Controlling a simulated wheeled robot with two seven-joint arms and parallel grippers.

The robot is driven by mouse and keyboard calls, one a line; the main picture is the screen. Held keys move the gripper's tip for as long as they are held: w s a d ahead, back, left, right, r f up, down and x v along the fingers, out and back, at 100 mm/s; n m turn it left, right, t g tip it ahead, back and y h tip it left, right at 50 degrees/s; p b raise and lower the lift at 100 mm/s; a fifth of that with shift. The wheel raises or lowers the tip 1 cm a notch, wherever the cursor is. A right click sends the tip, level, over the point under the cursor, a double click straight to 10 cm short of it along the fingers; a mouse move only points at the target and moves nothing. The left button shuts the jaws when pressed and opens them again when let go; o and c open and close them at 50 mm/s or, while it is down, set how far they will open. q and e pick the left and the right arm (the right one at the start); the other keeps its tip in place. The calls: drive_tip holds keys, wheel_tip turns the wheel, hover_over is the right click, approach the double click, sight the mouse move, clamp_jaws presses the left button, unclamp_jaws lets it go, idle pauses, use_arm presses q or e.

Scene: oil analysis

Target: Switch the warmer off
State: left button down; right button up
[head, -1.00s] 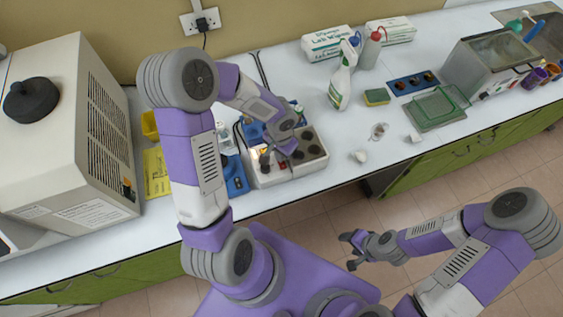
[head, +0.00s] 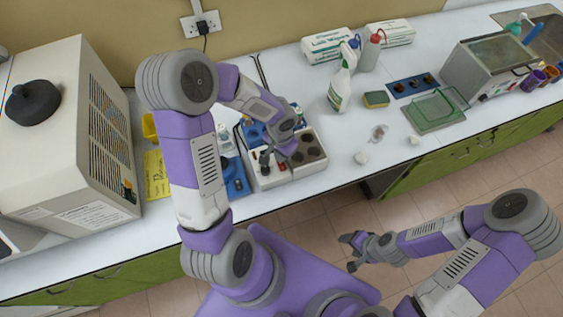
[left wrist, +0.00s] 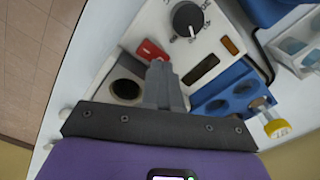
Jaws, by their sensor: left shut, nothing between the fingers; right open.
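The warmer (head: 301,172) is a white block with dark round wells on the bench, left of centre in the head view. Its white panel (left wrist: 211,48) in the left wrist view carries a black knob (left wrist: 187,19), a red switch (left wrist: 150,50) and a small amber lamp window (left wrist: 230,45), which looks unlit. My left gripper (head: 289,151) is shut and empty, low over the panel. Its fingertips (left wrist: 160,72) are right beside the red switch and cover part of its edge; whether they touch it I cannot tell. My right gripper (head: 350,252) is open and empty over the floor.
A blue rack (left wrist: 235,88) with a yellow-capped vial (left wrist: 275,127) adjoins the warmer. A spray bottle (head: 340,88), a sponge (head: 376,99) and a green glass tray (head: 436,110) stand to the right. A large beige machine (head: 65,130) stands at left.

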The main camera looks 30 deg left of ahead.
use_arm(q)
wheel_tip(320, 180, up, 5)
drive_tip(key=p, duration=0.3)
drive_tip(key=shift+r, duration=0.1)
idle(0.6)
